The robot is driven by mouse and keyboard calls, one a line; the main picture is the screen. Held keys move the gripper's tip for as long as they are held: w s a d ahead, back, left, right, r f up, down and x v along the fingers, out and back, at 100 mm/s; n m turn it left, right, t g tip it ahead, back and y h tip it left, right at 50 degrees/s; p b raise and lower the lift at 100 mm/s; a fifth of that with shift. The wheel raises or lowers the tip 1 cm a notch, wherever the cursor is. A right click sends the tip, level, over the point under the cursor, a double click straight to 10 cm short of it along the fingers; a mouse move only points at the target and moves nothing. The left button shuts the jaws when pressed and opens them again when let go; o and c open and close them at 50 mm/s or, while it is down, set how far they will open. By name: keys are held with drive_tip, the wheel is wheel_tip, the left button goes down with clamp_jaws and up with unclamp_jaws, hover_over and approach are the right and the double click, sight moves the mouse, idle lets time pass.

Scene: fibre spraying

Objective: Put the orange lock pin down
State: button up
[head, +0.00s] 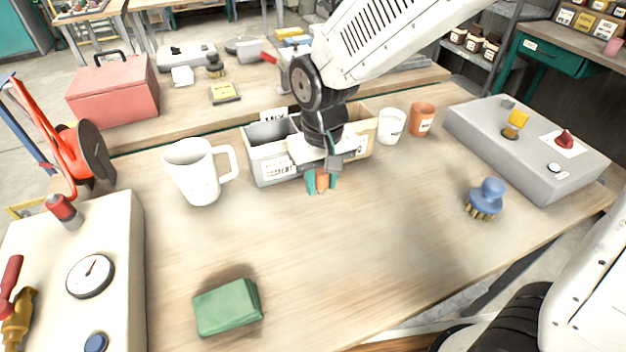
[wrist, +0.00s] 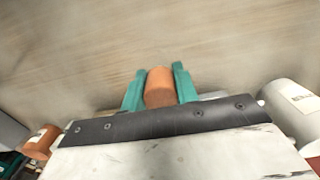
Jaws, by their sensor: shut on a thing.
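The orange lock pin (wrist: 159,87) sits between the two teal fingers of my gripper (wrist: 158,90) in the wrist view. In the head view my gripper (head: 321,182) points down over the wooden table, just in front of the grey and tan bins. It is shut on the pin, whose orange end (head: 322,181) shows between the fingers. I cannot tell whether the pin touches the table top (head: 330,250).
A grey bin (head: 268,168) and a tan bin (head: 362,140) stand right behind my gripper. A white mug (head: 195,175) is to the left, a blue brush (head: 486,198) to the right, a green block (head: 228,307) at the front. The table's middle is clear.

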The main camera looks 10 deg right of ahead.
drive_tip(key=w, duration=0.1)
drive_tip(key=w+a, duration=0.1)
drive_tip(key=w, duration=0.1)
drive_tip(key=shift+w+a+f, duration=0.2)
drive_tip(key=shift+a, duration=0.05)
drive_tip(key=shift+f, duration=1.75)
drive_tip(key=shift+f, duration=0.1)
drive_tip(key=o, duration=1)
drive_tip(key=shift+f, duration=0.1)
drive_tip(key=shift+c, duration=0.2)
wheel_tip(320, 180, up, 12)
drive_tip(key=shift+r, duration=0.25)
drive_tip(key=shift+d, duration=0.1)
